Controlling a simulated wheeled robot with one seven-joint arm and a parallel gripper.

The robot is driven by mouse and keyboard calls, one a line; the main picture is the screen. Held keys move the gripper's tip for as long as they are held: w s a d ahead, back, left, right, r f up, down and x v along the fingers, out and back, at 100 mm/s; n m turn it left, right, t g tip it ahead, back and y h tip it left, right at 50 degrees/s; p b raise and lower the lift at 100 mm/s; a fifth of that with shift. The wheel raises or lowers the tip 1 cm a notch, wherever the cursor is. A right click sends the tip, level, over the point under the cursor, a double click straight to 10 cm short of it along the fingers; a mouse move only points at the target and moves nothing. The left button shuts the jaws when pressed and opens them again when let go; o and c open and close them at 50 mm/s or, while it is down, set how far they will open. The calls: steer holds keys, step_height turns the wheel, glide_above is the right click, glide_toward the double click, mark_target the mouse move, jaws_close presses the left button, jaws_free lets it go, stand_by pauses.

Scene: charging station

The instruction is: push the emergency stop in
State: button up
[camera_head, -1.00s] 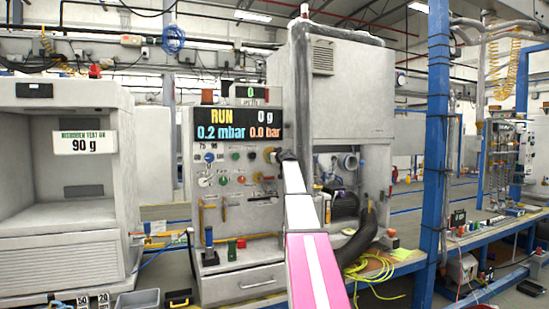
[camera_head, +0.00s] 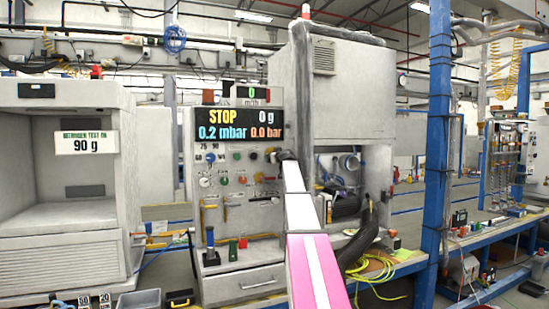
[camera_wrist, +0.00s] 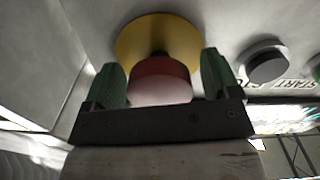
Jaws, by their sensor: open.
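The emergency stop (camera_wrist: 160,82) shows in the wrist view as a red button on a yellow round base (camera_wrist: 150,32). My gripper (camera_wrist: 163,78) is open, with one green finger on each side of the red button; I cannot tell whether the fingers or palm touch it. In the head view my gripper (camera_head: 280,155) is at the upper right of the control panel (camera_head: 245,215) and hides the emergency stop. The display (camera_head: 238,124) above reads STOP, 0 g, 0.2 mbar and 0.0 bar.
A dark button (camera_wrist: 265,65) sits beside the yellow base, near a START label. Several knobs and handles fill the panel left of my gripper. A grey cabinet (camera_head: 345,95) and a dark hose (camera_head: 362,238) are to the right. A blue post (camera_head: 434,150) stands farther right.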

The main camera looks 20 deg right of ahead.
steer(key=shift+s, duration=0.1)
steer(key=s, duration=1)
steer(key=shift+s+d, duration=0.2)
steer(key=shift+s, duration=0.1)
steer(key=s+a+f+g+y, duration=0.1)
steer(key=s+a+f+g, duration=0.35)
steer(key=f, duration=0.85)
steer(key=s+a+f+g+y, duration=0.1)
steer(key=s+a+f, duration=0.4)
steer(key=a+f, duration=0.6)
steer(key=s+a+f+g, duration=0.3)
steer(key=s+a+f, duration=0.15)
steer(key=f, duration=1.05)
steer(key=s+a+f+m+g+h, duration=0.1)
steer(key=s+a+f+g, duration=0.2)
steer(key=s+f, duration=0.4)
steer(key=s+a+f+g, duration=0.3)
steer(key=s+f, duration=0.5)
steer(key=s, duration=0.4)
steer(key=s+a+f+m+g+h, duration=0.1)
steer(key=s+a+f+g, duration=0.2)
steer(key=s+f, duration=0.5)
steer(key=shift+s+a+m+h, duration=0.2)
steer(key=shift+s+m+h, duration=0.1)
steer(key=shift+s, duration=0.95)
